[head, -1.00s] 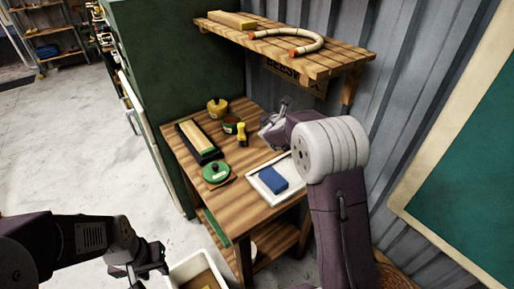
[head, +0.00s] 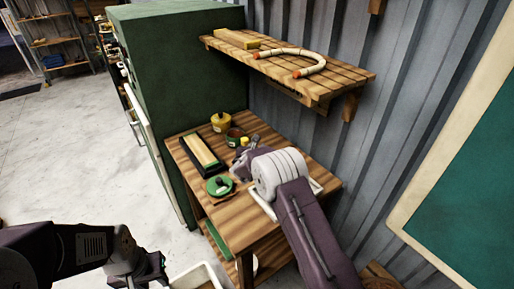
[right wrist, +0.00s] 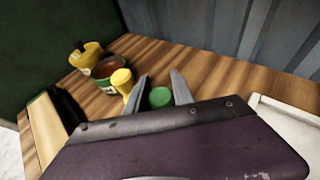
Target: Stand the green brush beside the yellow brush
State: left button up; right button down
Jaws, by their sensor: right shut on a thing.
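The green brush (right wrist: 161,97) is between the fingers of my right gripper (right wrist: 158,88), which is shut on it. Only its round green end shows, so I cannot tell whether its lower end touches the table. The yellow brush (right wrist: 122,79) stands upright just left of it in the right wrist view, and also shows in the head view (head: 244,142). In the head view my right gripper (head: 249,145) is over the workbench (head: 236,218), and the green brush is hidden. My left gripper (head: 151,274) is low at the left, away from the bench; its jaws are unclear.
A long block in a black holder (head: 201,153) and a round green tin (head: 219,186) lie left. A white tray (head: 317,186) is right, mostly behind my arm. A shelf (head: 330,72) overhangs the bench.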

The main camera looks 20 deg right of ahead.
jog(key=shift+s, duration=0.1)
jog(key=c, duration=1.1)
grip_release()
jog(key=shift+f, duration=0.15)
jog(key=shift+s+a+r, duration=0.1)
jog(key=shift+r, duration=0.25)
jog(key=b+v, duration=0.1)
jog(key=v, duration=1)
jog(key=shift+s+a+r, duration=0.1)
jog(key=shift+s+r, duration=0.05)
jog(key=shift+s, duration=0.15)
